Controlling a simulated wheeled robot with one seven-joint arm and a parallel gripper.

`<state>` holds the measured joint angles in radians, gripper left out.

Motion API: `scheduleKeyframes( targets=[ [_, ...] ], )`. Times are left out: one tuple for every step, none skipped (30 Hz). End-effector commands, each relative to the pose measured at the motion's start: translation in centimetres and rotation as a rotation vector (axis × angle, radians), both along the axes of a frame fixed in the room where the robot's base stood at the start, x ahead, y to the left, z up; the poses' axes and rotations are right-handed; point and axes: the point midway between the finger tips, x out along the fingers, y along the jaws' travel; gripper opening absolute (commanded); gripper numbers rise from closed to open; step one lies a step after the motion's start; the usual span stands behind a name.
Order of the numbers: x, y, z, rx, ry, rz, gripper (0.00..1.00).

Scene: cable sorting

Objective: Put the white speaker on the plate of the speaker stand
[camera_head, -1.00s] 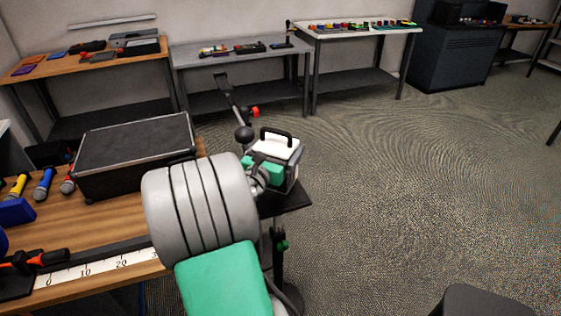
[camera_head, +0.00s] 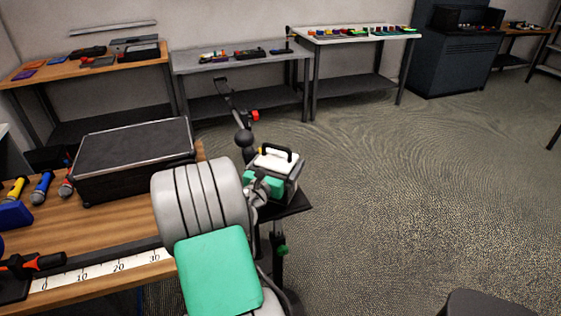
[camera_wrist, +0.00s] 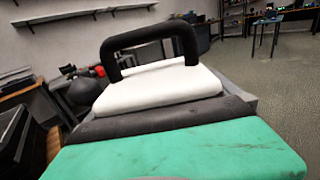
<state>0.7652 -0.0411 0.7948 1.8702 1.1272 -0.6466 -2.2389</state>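The white speaker (camera_head: 273,161) has a white top, a dark band and a black carry handle. It is upright over the dark plate (camera_head: 293,205) of the speaker stand, whose pole runs down below. The arm and gripper partly cover its near side, and I cannot tell if its underside touches the plate. My gripper (camera_head: 263,183), with green finger pads, is at the speaker's near side and appears shut on it. In the wrist view, the speaker's white top (camera_wrist: 158,88) and handle rise just beyond a wide green surface. The fingertips are not clearly visible.
A black flight case (camera_head: 135,155) and several coloured microphones (camera_head: 43,186) are on the wooden table at left. A dark rod with a ball joint (camera_head: 243,137) rises close behind the speaker. Benches line the back wall.

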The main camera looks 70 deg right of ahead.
Motion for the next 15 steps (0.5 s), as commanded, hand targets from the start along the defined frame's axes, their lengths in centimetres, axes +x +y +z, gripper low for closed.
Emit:
scheduleKeyframes(
  targets=[
    [0.0,0.0,0.0,0.0,0.0,0.0,1.0],
    [0.0,0.0,0.0,0.0,0.0,0.0,1.0],
    [0.0,0.0,0.1,0.0,0.0,0.0,1.0],
    [0.0,0.0,0.3,-0.001,-0.001,0.0,1.0],
    [0.0,0.1,0.5,-0.001,-0.001,0.0,1.0],
    [0.1,0.5,0.2,0.001,0.001,0.002,1.0],
    [0.2,1.0,0.2,0.001,0.001,0.004,1.0],
    [0.2,1.5,0.2,0.002,0.001,0.005,1.0],
    [0.2,2.4,0.2,0.001,0.001,0.005,1.0],
    [0.2,3.2,0.1,0.001,0.002,0.007,1.0],
    [0.3,4.0,0.1,0.001,0.001,0.007,1.0],
    [0.3,5.1,0.1,0.001,0.002,0.009,1.0],
    [0.3,5.9,0.2,0.0,0.002,0.009,1.0],
    [0.3,6.7,0.1,0.0,0.001,0.009,1.0],
    [0.3,7.8,0.2,0.001,0.001,0.01,1.0]
  ],
)
